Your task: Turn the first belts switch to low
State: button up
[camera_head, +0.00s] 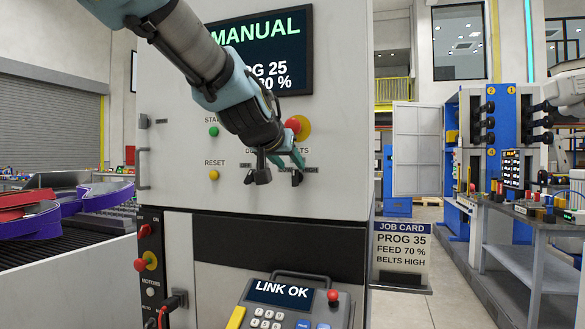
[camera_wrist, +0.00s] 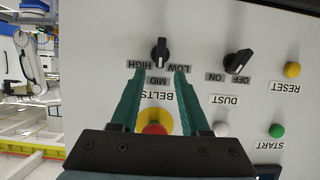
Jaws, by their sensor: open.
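The belts switch (camera_wrist: 160,52) is a black knob on the white panel, below the lettering HIGH, MID and LOW, which appears upside down in the wrist view. Its handle stands roughly upright there, in line with MID. In the head view the belts switch (camera_head: 297,177) shows just below my gripper (camera_head: 287,160). In the wrist view my gripper (camera_wrist: 156,72) is open, its two green fingers pointing toward the switch with the knob just past the gap between their tips. The fingers do not visibly touch the knob.
The dust switch (camera_wrist: 238,61) sits beside the belts switch. A red button on a yellow ring (camera_wrist: 155,122) lies between my fingers' bases in view. The job card (camera_head: 401,250) reads BELTS HIGH. The screen (camera_head: 262,50) reads MANUAL, partly hidden by my arm.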

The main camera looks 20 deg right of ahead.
aim_at(295, 169)
jog(key=shift+p+x, duration=0.75)
jog(key=shift+x, duration=0.35)
jog(key=shift+w+d+f+p, duration=0.2)
jog(key=shift+w+d+p, duration=0.1)
jog(key=shift+w+d, duration=0.15)
grip_shut()
